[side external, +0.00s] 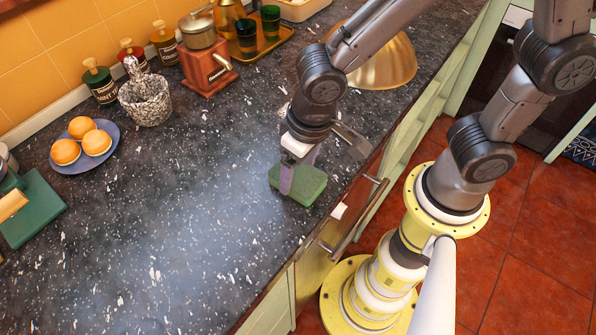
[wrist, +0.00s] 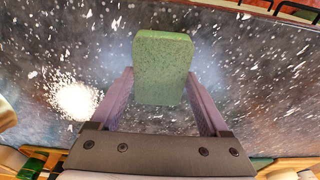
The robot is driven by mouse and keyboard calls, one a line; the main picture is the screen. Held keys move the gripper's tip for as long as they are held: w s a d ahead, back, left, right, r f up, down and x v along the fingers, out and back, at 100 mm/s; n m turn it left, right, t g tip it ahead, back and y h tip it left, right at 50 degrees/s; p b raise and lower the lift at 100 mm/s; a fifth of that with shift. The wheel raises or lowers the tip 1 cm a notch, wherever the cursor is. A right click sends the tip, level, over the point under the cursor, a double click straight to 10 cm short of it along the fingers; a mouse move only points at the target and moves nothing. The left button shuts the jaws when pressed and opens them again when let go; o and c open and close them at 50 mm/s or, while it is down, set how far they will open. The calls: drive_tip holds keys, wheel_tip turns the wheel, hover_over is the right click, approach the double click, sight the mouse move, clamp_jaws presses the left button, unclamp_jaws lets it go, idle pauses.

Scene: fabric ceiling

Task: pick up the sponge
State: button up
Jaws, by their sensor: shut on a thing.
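The sponge (side external: 309,187) is a green rounded block near the front edge of the dark speckled counter. It also shows in the wrist view (wrist: 163,60), at the middle top, between the purple fingers. My gripper (side external: 297,176) is over the sponge and shut on it, with its fingers at the sponge's two sides in the wrist view (wrist: 163,92). The sponge is at or just above the counter; I cannot tell which. My fingers hide part of it in the side view.
A gold bowl (side external: 388,66) stands behind my arm. A blue plate with orange-topped buns (side external: 112,128), a mortar (side external: 150,103), a coffee grinder (side external: 207,68) and bottles line the back. A green board (side external: 32,215) lies far left. The middle counter is clear.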

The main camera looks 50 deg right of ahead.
sight(298, 175)
drive_tip(key=shift+r, duration=0.4)
wheel_tip(298, 175, up, 2)
drive_tip(key=shift+r, duration=0.1)
drive_tip(key=s+r, duration=0.1)
drive_tip(key=s+d+r, duration=0.1)
drive_tip(key=r, duration=0.1)
drive_tip(key=s+d+r, duration=0.1)
drive_tip(key=r, duration=0.1)
drive_tip(key=shift+s+d, duration=0.15)
drive_tip(key=s+d+r, duration=0.5)
drive_tip(key=s, duration=0.3)
drive_tip(key=shift+d, duration=0.35)
drive_tip(key=shift+s, duration=0.1)
drive_tip(key=o, duration=0.7)
drive_tip(key=c, duration=0.6)
